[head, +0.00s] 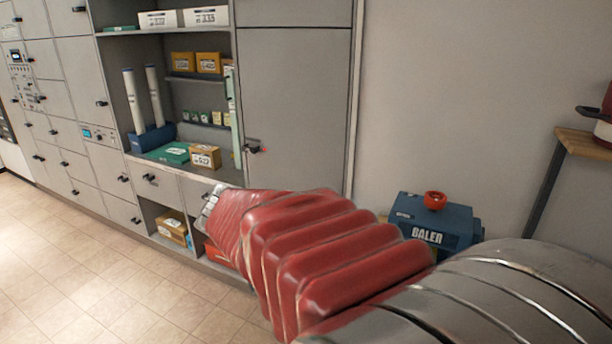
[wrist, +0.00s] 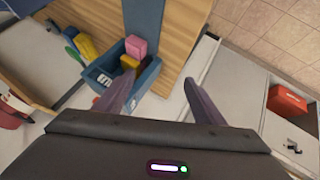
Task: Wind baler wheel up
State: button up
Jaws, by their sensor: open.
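The blue baler (head: 425,222), marked BALER, stands low against the wall at the right of the head view, partly hidden behind my arm. A round red part (head: 435,200), which looks like its wheel, sits on its top. I cannot make out the baler or its wheel in the wrist view. My gripper (wrist: 163,78) shows there with its two dark fingers spread apart and nothing between them. In the head view my red and grey arm crosses the lower right, and the gripper's fingers are not visible.
A blue bin (wrist: 152,76) with pink and yellow items lies beyond my fingers, beside a wooden surface (wrist: 184,30). Grey cabinets and an open shelf unit (head: 165,48) line the left. A wooden shelf (head: 585,143) juts out at right. Tiled floor (head: 70,270) is clear at lower left.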

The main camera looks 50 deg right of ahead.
jog(key=s+d+r+m+g+h, duration=0.1)
jog(key=s+d+m+g+h, duration=0.15)
jog(key=d, duration=0.55)
jog(key=s+d+r+m+g+h, duration=0.1)
jog(key=d+r+m+g, duration=0.2)
jog(key=d, duration=0.4)
jog(key=m+g+h, duration=0.3)
jog(key=m, duration=0.3)
send_near(434, 203)
jog(key=d, duration=0.1)
jog(key=d+r, duration=0.1)
jog(key=d, duration=0.1)
jog(key=shift+w+y, duration=0.2)
jog(key=shift+y, duration=0.05)
jog(key=x, duration=1.3)
jog(key=shift+s+d+f, duration=0.1)
jog(key=shift+s+d, duration=0.05)
jog(key=shift+d, duration=0.25)
jog(key=shift+t, duration=0.25)
jog(key=c, duration=1.1)
